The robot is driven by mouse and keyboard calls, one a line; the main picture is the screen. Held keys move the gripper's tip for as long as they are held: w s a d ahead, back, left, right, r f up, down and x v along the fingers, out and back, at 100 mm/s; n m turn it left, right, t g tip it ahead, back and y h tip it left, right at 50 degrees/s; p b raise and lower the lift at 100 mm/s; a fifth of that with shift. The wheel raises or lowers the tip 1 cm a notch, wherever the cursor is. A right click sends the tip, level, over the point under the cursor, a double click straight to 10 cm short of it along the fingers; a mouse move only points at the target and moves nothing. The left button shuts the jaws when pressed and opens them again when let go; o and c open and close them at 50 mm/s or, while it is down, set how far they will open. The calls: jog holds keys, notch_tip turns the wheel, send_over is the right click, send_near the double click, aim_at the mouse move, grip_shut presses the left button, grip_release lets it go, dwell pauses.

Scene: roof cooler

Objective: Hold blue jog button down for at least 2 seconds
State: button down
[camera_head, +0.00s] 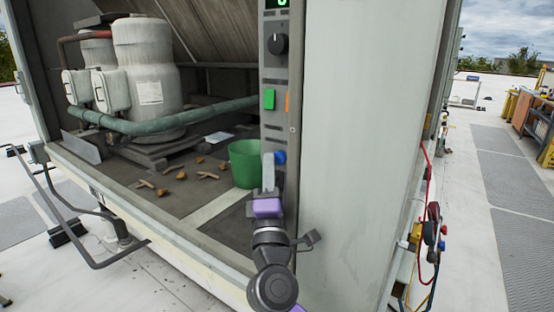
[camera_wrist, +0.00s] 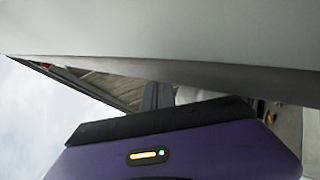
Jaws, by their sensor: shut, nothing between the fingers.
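The blue jog button (camera_head: 281,157) shows low on the narrow dark control panel (camera_head: 275,130) in the head view. My gripper (camera_head: 268,158) is shut and empty, with its pale fingers pointing up and their tips at the left side of the button. The fingers partly cover the panel there. I cannot tell whether the tips touch the button or whether it is pressed. In the wrist view, the purple body of my gripper (camera_wrist: 157,97) fills the bottom and a finger stands up in the middle. The button is not visible in that view.
Above the button are a green button (camera_head: 269,99), an orange strip (camera_head: 288,103) and a black knob (camera_head: 278,44). A green bucket (camera_head: 244,165) stands left of the panel. Grey tanks (camera_head: 147,75) and a green pipe (camera_head: 165,128) are inside. A pale cabinet wall (camera_head: 365,150) rises at right.

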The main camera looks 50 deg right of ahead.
jog(key=shift+s+d+m+g+h, duration=0.3)
jog(key=shift+s+d+g+h, duration=0.15)
jog(key=shift+s+d, duration=0.25)
jog(key=shift+s+a, duration=0.3)
jog(key=shift+a, duration=0.1)
jog(key=shift+a+f, duration=0.1)
jog(key=shift+a, duration=0.05)
jog(key=shift+y, duration=0.25)
jog(key=shift+w+a+b, duration=0.1)
jog(key=shift+a+b, duration=0.45)
jog(key=shift+a, duration=2.05)
jog(key=shift+a+r, duration=0.1)
jog(key=shift+r, duration=0.1)
